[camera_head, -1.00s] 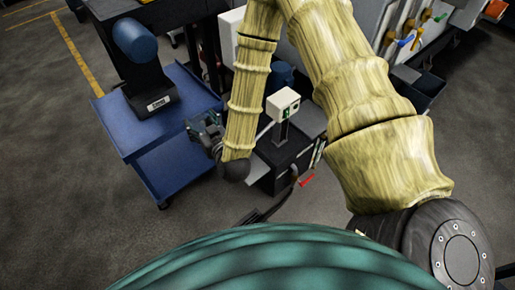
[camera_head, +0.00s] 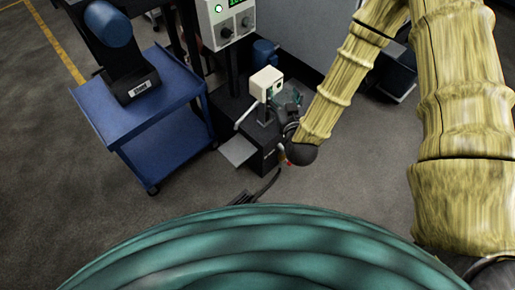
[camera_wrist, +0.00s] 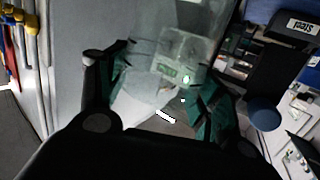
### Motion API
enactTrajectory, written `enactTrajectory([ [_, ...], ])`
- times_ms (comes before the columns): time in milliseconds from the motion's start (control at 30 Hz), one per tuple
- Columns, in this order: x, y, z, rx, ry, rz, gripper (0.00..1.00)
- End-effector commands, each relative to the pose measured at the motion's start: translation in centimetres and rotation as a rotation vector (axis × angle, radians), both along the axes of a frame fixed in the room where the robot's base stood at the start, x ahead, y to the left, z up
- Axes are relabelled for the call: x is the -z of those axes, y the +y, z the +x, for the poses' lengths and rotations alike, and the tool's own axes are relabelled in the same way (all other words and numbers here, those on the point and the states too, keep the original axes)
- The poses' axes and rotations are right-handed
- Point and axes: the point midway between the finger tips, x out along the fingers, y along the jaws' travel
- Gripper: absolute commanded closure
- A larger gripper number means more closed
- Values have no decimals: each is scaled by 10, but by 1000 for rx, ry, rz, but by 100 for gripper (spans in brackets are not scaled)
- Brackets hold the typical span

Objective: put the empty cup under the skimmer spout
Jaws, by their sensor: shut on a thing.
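The skimmer is a white box (camera_head: 266,83) on a dark post, with a pale spout (camera_head: 243,116) slanting down to the left above a light grey plate (camera_head: 238,151). My gripper (camera_head: 287,103) is just right of the skimmer head, partly overlapping it in the head view. In the wrist view my gripper (camera_wrist: 162,92) has its green fingers closed around a clear, see-through cup (camera_wrist: 145,88).
A blue cart (camera_head: 168,92) stands left of the skimmer, carrying a dark stand labelled Steel with a blue cylinder (camera_head: 108,22). A control panel (camera_head: 228,20) and a grey machine wall (camera_head: 300,40) are behind. The floor in front is open.

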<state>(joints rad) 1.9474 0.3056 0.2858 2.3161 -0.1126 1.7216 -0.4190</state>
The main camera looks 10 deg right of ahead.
Motion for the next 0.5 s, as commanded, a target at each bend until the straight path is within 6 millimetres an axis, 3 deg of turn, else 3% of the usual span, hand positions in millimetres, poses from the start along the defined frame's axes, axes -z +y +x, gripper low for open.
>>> enactTrajectory([
  [500,81,30,5,-89,-12,12,61],
])
